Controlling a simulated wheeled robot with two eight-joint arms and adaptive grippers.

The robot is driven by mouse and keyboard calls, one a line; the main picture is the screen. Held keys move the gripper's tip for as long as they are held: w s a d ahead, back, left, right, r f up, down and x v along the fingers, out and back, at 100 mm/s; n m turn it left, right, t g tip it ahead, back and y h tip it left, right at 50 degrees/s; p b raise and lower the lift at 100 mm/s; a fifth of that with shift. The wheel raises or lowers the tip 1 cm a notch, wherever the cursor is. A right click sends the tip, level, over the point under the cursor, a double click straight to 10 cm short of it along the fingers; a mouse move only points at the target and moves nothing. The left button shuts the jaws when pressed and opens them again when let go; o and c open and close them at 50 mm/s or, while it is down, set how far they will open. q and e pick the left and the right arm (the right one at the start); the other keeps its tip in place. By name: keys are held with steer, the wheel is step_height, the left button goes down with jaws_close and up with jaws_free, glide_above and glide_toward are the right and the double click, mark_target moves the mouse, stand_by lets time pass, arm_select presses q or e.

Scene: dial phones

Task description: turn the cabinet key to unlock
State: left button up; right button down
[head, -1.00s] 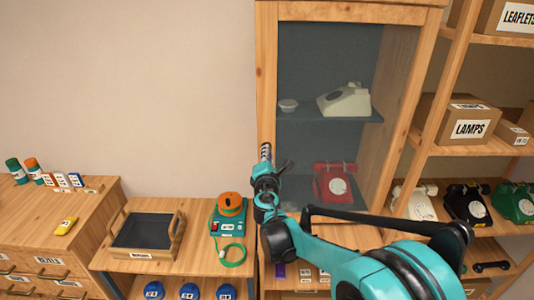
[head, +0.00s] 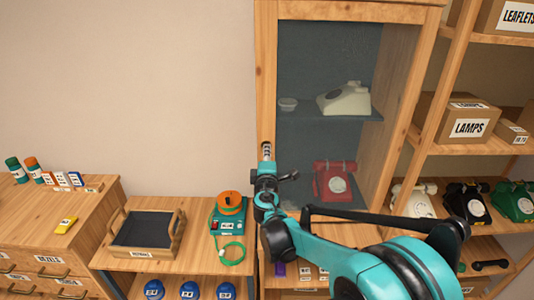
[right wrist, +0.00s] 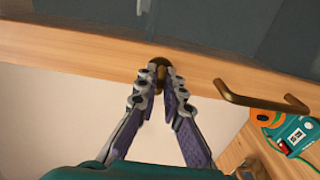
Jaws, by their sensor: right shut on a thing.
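The wooden cabinet (head: 266,60) has a glass door and stands in the middle of the head view. My right gripper (head: 267,150) is at the left door frame. In the right wrist view, its two fingers (right wrist: 164,88) are shut around the brass key (right wrist: 160,62) at the door frame. The fingers cover most of the key, so its exact angle is hard to tell. The brass door handle (right wrist: 260,97) is right of the fingers in that view. The door appears closed. My left gripper is not in view.
Behind the glass are a cream phone (head: 345,100) and a red phone (head: 334,181). An orange and teal device (head: 230,215) with a green cord and a wooden tray (head: 147,232) stand on the left bench. Shelves with a LAMPS box (head: 462,122) stand at right.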

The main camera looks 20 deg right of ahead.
stand_by(0.3)
steer(key=c, duration=1.6)
jaws_free()
steer(key=shift+c, duration=0.2)
steer(key=v, duration=1.2)
